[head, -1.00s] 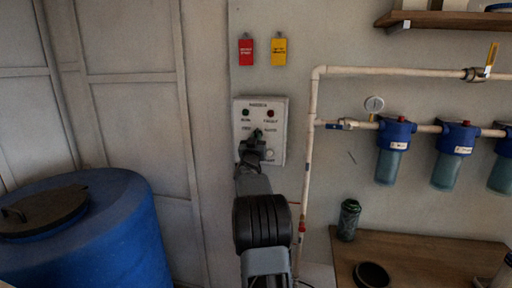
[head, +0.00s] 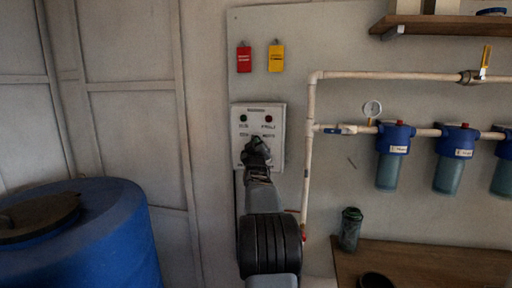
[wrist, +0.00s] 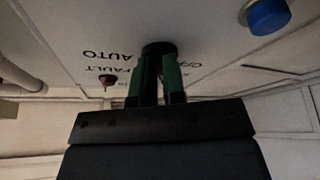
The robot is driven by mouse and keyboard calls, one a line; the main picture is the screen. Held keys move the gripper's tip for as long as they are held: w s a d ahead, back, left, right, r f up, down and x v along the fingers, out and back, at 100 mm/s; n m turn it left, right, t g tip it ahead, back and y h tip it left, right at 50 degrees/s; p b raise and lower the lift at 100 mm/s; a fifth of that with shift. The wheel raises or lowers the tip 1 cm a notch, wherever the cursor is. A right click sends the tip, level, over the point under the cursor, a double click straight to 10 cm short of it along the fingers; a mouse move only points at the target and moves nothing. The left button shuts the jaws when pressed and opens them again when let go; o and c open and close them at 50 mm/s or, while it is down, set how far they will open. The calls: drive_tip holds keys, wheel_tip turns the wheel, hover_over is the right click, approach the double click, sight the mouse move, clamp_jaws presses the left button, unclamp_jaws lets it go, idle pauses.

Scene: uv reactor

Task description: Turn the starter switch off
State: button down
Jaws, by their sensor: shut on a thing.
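The starter box (head: 275,122) is a pale panel on the wall, with a green lamp and a red lamp near its top. My gripper (head: 255,146) is at the middle of its face and hides the switch in the head view. In the wrist view the box face (wrist: 215,25) shows upside down, with the words AUTO and FAULT. There my gripper's green fingers (wrist: 160,78) are shut on the dark round switch knob (wrist: 158,48). The fingers cover most of the knob, so its pointer direction cannot be told. A blue button (wrist: 268,15) is at the upper right.
A white pipe (head: 309,150) runs up the wall close to the box's right side. Blue filter housings (head: 394,155) hang farther right. A blue barrel (head: 95,240) stands at left, and a wooden table (head: 420,264) with a dark bottle (head: 350,228) at lower right.

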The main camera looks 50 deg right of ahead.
drive_tip(key=shift+a+r, duration=0.1)
drive_tip(key=shift+r, duration=0.25)
drive_tip(key=c, duration=1.4)
unclamp_jaws()
drive_tip(key=shift+w, duration=0.1)
drive_tip(key=shift+c, duration=0.2)
drive_tip(key=shift+o, duration=1.2)
drive_tip(key=shift+f, duration=0.2)
drive_tip(key=shift+f, duration=0.1)
drive_tip(key=b+v, duration=0.4)
drive_tip(key=v, duration=0.9)
drive_tip(key=shift+s+a+b, duration=0.25)
drive_tip(key=shift+b, duration=0.15)
drive_tip(key=shift+f, duration=0.1)
